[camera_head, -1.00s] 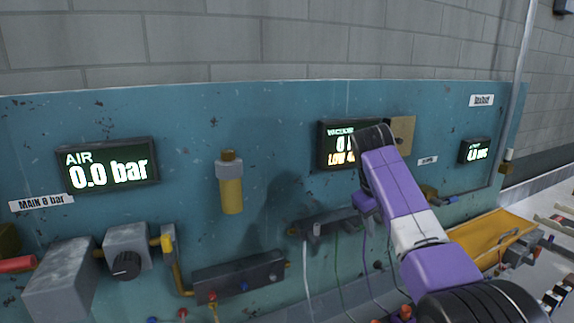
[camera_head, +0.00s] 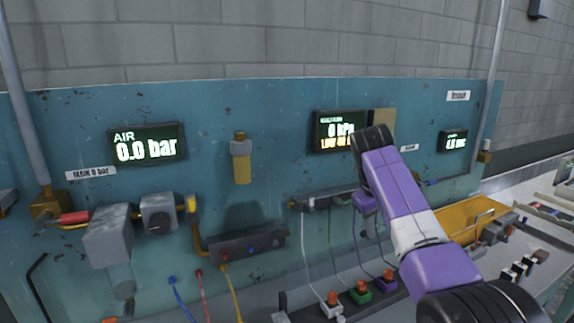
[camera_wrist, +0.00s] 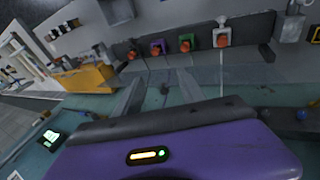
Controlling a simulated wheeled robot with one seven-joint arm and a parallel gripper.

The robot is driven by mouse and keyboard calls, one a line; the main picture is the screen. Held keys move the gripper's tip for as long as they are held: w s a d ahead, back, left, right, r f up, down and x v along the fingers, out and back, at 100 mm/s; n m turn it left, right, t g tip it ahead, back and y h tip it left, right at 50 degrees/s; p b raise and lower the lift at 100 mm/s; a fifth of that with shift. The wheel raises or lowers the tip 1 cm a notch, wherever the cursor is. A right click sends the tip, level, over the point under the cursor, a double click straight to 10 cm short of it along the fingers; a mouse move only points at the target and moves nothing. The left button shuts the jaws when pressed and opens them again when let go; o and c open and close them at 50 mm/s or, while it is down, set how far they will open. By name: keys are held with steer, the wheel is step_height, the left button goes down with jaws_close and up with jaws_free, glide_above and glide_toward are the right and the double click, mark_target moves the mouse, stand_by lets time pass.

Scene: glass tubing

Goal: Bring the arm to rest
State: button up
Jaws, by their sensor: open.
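My arm (camera_head: 405,205), purple with a white band and black joints, reaches up from the lower right in the head view, in front of the teal panel (camera_head: 285,190). Its upper end overlaps the right edge of the vacuum display (camera_head: 338,131). In the wrist view my gripper (camera_wrist: 160,92) shows two grey fingers held apart with nothing between them. Beyond them is a row of orange-topped connectors on coloured blocks, such as the green block (camera_wrist: 185,46). In the head view the fingers cannot be made out.
The air display (camera_head: 146,145) reads 0.0 bar. A grey valve block (camera_head: 108,235), a manifold (camera_head: 240,245) and a brass-coloured cylinder (camera_head: 241,160) are on the panel. Coloured tubes hang below. A yellow bin (camera_head: 468,220) stands right of my arm. Clear air lies above the panel.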

steer(key=w+a+r+t+y, duration=0.2)
steer(key=w+a+r+t, duration=0.3)
steer(key=w+t, duration=0.35)
steer(key=s+a+f+m+t+y+b, duration=0.25)
steer(key=s+f+t, duration=0.25)
steer(key=s+f, duration=1.1)
steer(key=s+d+f+b, duration=0.1)
steer(key=s+f, duration=0.3)
steer(key=s, duration=1.4)
steer(key=s+d+f+m+g+b, duration=0.1)
steer(key=s+f+b, duration=0.3)
steer(key=s, duration=1.4)
steer(key=s+d+f+m+g+h+b, duration=0.1)
steer(key=s+f, duration=0.3)
steer(key=s, duration=1.4)
steer(key=shift+d+f+b, duration=0.4)
steer(key=shift+d+b, duration=0.15)
steer(key=shift+b, duration=0.25)
steer(key=shift+w, duration=0.1)
steer(key=shift+c, duration=1.2)
steer(key=shift+w, duration=0.1)
